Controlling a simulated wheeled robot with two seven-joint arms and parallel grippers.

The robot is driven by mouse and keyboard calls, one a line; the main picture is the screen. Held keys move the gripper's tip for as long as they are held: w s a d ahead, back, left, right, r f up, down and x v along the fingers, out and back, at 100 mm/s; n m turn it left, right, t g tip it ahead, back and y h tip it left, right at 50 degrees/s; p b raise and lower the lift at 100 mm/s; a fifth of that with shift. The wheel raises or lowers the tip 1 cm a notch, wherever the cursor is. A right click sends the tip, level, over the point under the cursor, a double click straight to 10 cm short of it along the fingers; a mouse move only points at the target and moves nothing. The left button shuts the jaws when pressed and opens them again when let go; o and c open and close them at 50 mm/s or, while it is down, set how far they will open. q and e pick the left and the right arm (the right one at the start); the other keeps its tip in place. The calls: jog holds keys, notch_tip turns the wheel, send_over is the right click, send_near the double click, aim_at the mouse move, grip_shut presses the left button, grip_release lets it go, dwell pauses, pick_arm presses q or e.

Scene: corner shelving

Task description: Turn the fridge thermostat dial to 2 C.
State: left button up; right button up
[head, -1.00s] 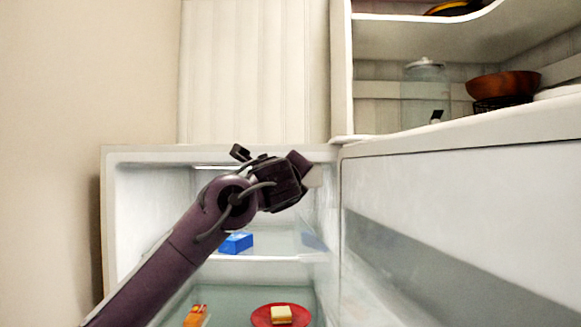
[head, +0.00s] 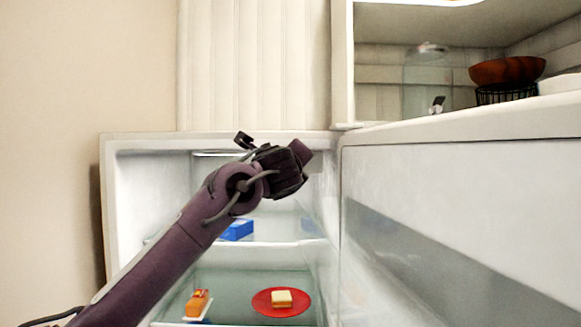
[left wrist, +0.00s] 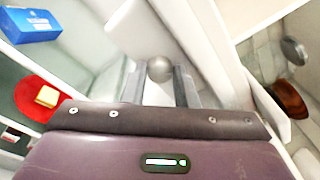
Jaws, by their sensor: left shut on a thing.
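The open fridge (head: 122,215) stands in the middle of the head view. My left arm reaches up into its upper right part, and its wrist hides the dial there. In the left wrist view, a round silver knob (left wrist: 160,68), which looks like the thermostat dial, sits between the fingers of my left gripper (left wrist: 160,77). The gripper is shut on it. A white housing (left wrist: 140,30) shows just behind the knob. No scale or number on the dial is readable. My right gripper is in neither view.
A blue box (head: 238,230) lies on the upper fridge shelf. Below are a red plate (head: 262,303) with a sandwich and an orange packaged item (head: 196,303). The open fridge door (head: 450,215) is at right, with a bowl (head: 507,70) and glass jar (head: 427,80) beyond.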

pick_arm(q)
jog(key=shift+r+m+g, duration=0.15)
jog(key=shift+m+g, duration=0.15)
jog(key=shift+m, duration=2.8)
jog(key=shift+d, duration=0.1)
jog(key=o, duration=0.6)
jog(key=shift+c, duration=0.2)
jog(key=shift+o, duration=0.7)
jog(key=shift+w, duration=0.1)
